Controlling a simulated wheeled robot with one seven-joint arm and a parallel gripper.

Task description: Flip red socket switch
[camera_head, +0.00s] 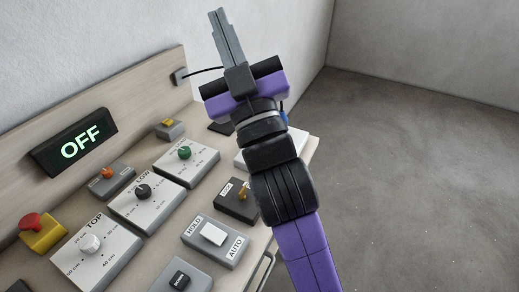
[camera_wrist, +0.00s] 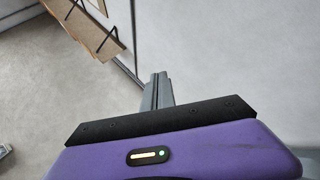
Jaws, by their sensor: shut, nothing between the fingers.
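I cannot make out a red socket switch in either view; part of the bench is hidden behind my arm. A small dark wall fitting (camera_head: 180,76) with a black cable sits at the far end of the back panel, and the cable runs behind my gripper. My gripper (camera_head: 220,14) is raised above the far end of the bench, its grey fingers shut and empty, pointing up and away in the head view. In the wrist view my gripper's fingers (camera_wrist: 160,77) are together before a plain pale wall.
A bench holds several control boxes: a red mushroom button (camera_head: 31,221) on yellow, an orange-knobbed box (camera_head: 108,178), a green-knobbed box (camera_head: 185,160), a HOLD/AUTO rocker (camera_head: 213,234) and a key lock box (camera_head: 236,203). The display (camera_head: 75,143) reads OFF. Floor at right is clear.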

